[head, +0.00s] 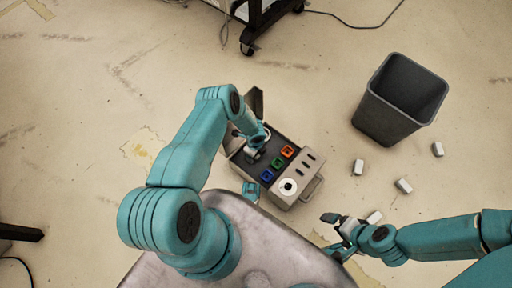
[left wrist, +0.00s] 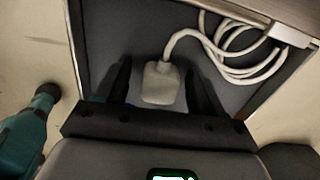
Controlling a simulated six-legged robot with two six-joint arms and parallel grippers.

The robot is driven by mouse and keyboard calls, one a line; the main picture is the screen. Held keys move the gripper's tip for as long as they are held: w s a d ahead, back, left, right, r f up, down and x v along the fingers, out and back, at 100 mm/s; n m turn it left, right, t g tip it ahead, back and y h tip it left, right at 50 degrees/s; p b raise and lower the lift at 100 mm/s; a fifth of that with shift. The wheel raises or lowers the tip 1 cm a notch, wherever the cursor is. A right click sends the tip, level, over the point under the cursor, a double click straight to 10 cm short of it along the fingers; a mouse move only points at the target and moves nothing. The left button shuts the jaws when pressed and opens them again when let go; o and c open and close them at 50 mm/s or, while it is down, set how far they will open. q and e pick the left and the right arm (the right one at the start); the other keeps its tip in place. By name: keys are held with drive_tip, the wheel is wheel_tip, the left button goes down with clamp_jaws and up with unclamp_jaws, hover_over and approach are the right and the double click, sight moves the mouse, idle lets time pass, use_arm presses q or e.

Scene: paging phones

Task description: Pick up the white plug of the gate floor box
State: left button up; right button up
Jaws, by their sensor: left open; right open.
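The white plug (left wrist: 161,82) lies on the dark inner floor of the floor box (left wrist: 232,97). Its white cord (left wrist: 240,62) loops away to the right. My left gripper (left wrist: 158,88) is open, with one black finger on each side of the plug; I cannot tell whether they touch it. In the head view the left gripper (head: 254,154) reaches into the grey floor box (head: 311,187), and its arm hides part of the box. My right gripper (head: 334,234) is open, low and to the right of the box.
Orange (head: 287,151), green (head: 279,162) and blue (head: 267,175) sockets sit in the box beside a white round dial (head: 288,187). A dark bin (head: 384,125) stands to the right, with several small white blocks (head: 403,186) on the floor. A wheeled cart (head: 250,35) is at the top.

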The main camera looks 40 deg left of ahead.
use_arm(q)
drive_tip(key=c, duration=1.1)
drive_tip(key=shift+o, duration=0.2)
drive_tip(key=shift+r, duration=0.1)
drive_tip(key=shift+r+p, duration=0.4)
drive_tip(key=shift+r, duration=0.15)
wheel_tip(320, 180, up, 9)
drive_tip(key=p, duration=0.4)
drive_tip(key=shift+w+f+p, duration=0.1)
drive_tip(key=shift+f+p, duration=0.05)
drive_tip(key=shift+p, duration=0.15)
wheel_tip(320, 180, up, 10)
drive_tip(key=p, duration=0.2)
drive_tip(key=shift+d, duration=0.1)
